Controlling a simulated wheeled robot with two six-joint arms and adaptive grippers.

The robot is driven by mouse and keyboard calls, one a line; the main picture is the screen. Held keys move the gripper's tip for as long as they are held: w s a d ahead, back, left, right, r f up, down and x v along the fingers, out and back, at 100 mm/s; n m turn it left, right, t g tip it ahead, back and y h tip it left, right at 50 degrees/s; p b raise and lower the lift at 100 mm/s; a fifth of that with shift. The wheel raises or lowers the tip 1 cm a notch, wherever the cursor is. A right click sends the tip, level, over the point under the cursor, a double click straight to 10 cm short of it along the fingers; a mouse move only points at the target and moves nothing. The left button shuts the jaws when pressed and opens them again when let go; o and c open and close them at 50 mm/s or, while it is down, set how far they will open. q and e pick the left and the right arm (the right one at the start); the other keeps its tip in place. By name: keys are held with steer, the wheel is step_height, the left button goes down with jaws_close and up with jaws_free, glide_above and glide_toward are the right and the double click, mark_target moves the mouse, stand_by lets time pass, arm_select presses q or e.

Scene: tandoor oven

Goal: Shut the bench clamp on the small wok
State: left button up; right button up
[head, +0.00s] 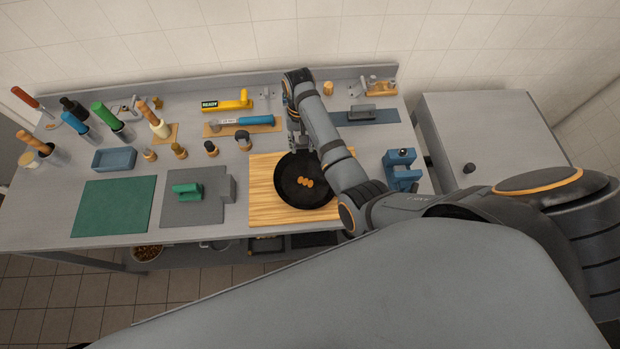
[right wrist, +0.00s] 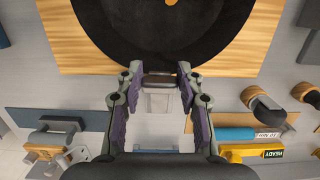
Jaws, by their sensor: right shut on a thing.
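The small wok (head: 298,192) is a round black pan with several orange-brown pieces in it. It sits on the wooden board (head: 262,212), and its dark edge fills the top of the right wrist view (right wrist: 165,40). My right gripper (head: 296,141) is at the wok's far side, its fingers (right wrist: 158,85) shut on the wok's short dark brown handle (right wrist: 158,81). A blue bench clamp (head: 401,172) stands right of the board, apart from the wok; I cannot tell how wide its jaws are. My left gripper is not in view.
A grey block with a green handle (head: 187,190) and a green mat (head: 113,206) lie to the left. Behind are a blue-handled tool (head: 247,121) and a yellow READY tool (head: 228,104). A grey cabinet (head: 490,135) stands right of the bench.

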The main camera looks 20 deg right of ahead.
steer(key=shift+s+f, duration=0.1)
steer(key=shift+f, duration=0.05)
steer(key=shift+s+f, duration=0.35)
steer(key=shift+f, duration=0.4)
steer(key=o, duration=1)
steer(key=shift+f, duration=0.15)
steer(key=shift+w, duration=0.15)
steer(key=shift+r, duration=0.2)
steer(key=shift+w+r, duration=0.15)
steer(key=shift+r, duration=0.4)
steer(key=shift+w+r, duration=0.15)
steer(key=shift+r, duration=1.35)
steer(key=shift+r, duration=0.1)
